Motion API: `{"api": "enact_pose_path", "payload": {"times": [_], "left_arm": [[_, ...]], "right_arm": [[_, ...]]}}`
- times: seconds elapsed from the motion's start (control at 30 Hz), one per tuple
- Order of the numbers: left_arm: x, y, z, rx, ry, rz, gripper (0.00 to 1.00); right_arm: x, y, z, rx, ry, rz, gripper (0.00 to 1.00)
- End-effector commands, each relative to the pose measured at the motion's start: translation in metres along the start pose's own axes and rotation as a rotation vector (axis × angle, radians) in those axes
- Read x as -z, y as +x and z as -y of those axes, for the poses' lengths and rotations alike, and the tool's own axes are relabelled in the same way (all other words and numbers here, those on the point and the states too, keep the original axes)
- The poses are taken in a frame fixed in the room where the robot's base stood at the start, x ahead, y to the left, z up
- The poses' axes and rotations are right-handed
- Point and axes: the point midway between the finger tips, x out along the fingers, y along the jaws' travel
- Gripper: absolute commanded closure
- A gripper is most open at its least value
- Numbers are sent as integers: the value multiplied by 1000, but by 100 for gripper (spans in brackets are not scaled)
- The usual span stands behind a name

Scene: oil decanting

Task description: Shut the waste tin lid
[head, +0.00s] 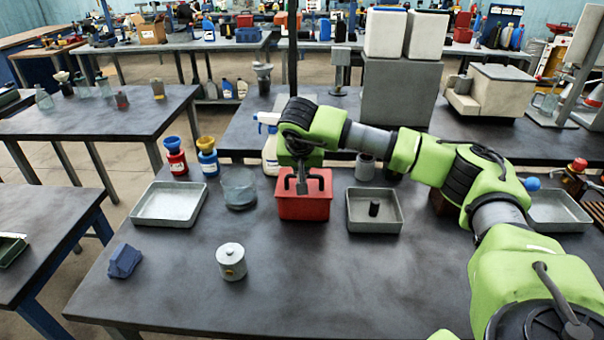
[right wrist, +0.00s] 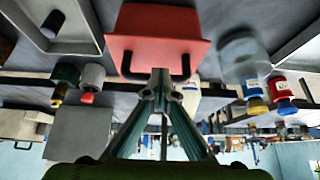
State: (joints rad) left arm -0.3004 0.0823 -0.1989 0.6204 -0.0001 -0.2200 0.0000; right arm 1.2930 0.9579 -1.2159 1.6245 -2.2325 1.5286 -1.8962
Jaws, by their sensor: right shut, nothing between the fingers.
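The red waste tin (head: 303,208) stands on the dark table, with a black handle (head: 320,180) on its top. The top looks red and covered, but my arm hides part of it, so I cannot tell if the lid is fully down. My right gripper (head: 302,188) points down at the top of the tin, its fingers shut and empty. In the right wrist view the fingertips (right wrist: 161,74) are at the middle of the handle (right wrist: 184,68), in front of the red tin (right wrist: 158,38); contact is unclear. My left gripper is out of view.
A metal tray (head: 168,222) and a glass bowl (head: 239,190) stand left of the tin. Another tray (head: 375,225) with a dark cylinder (head: 374,208) stands right. The front right tabletop is clear.

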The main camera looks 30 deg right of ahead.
Motion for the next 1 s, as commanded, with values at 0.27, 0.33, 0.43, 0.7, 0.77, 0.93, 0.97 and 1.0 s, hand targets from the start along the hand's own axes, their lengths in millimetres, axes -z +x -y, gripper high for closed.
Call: {"api": "enact_pose_path", "payload": {"times": [0.27,0.33,0.43,0.7,0.77,0.93,0.97,1.0], "left_arm": [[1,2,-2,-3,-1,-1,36],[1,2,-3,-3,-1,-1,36],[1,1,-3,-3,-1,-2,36],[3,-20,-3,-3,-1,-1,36],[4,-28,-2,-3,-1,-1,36],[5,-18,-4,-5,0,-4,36],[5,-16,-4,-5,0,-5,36],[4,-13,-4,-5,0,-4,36]], "right_arm": [[-11,8,-3,-14,-8,23,100],[-11,8,-3,-14,-8,23,100],[-11,8,-3,-14,-8,23,100],[6,-20,0,-10,-3,13,100],[12,-31,1,-8,-2,8,100],[-6,-41,3,-3,-3,2,100],[-11,-43,3,-3,-4,1,100],[-19,-47,3,-2,-3,1,100]]}}
